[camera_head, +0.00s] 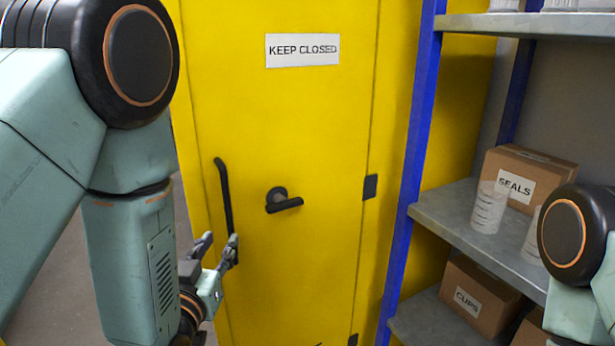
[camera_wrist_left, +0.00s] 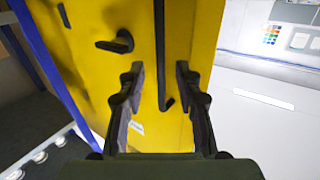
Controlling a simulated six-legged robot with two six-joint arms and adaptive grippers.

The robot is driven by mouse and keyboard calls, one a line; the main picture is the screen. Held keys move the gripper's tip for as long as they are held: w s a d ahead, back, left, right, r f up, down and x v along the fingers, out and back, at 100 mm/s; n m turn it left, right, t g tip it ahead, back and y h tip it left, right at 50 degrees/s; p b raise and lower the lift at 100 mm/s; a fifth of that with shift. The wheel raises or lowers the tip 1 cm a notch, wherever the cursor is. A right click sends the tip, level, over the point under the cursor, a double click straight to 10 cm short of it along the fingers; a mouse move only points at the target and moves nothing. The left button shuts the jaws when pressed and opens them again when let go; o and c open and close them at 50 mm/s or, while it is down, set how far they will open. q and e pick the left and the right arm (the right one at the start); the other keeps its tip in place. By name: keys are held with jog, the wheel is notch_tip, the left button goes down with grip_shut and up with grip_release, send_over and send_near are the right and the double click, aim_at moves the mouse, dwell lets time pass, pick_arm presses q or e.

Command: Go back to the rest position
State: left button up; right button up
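My left gripper (camera_head: 220,243) is in front of the lower left part of a yellow cabinet door (camera_head: 310,120). Its fingers are apart with nothing held in the left wrist view (camera_wrist_left: 159,78). The door's long black pull bar (camera_head: 224,195) ends close to the gripper in the head view. In the left wrist view the bar (camera_wrist_left: 160,45) shows between the fingers, beyond them; I cannot tell whether they touch it. My right arm shows only in part at the lower right, and its gripper is out of view.
The door has a black lever handle (camera_head: 284,202) and a "KEEP CLOSED" sign (camera_head: 302,50). A blue-posted rack with a grey shelf (camera_head: 450,222) stands at the right. It holds a "SEALS" box (camera_head: 545,175), a clear cup (camera_head: 488,208) and a "CUPS" box (camera_head: 475,298).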

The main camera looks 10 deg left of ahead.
pick_arm(q)
jog(key=s+f+g, duration=0.5)
jog(key=f, duration=0.4)
jog(key=s+f+g, duration=0.4)
jog(key=s+f, duration=0.1)
jog(key=f, duration=0.4)
jog(key=s+f+g, duration=0.4)
jog(key=s+f, duration=0.2)
jog(key=s, duration=0.5)
jog(key=s+f+g+h, duration=0.1)
jog(key=s+f+g, duration=0.3)
jog(key=s+f, duration=0.3)
jog(key=s, duration=0.4)
jog(key=shift+g, duration=0.3)
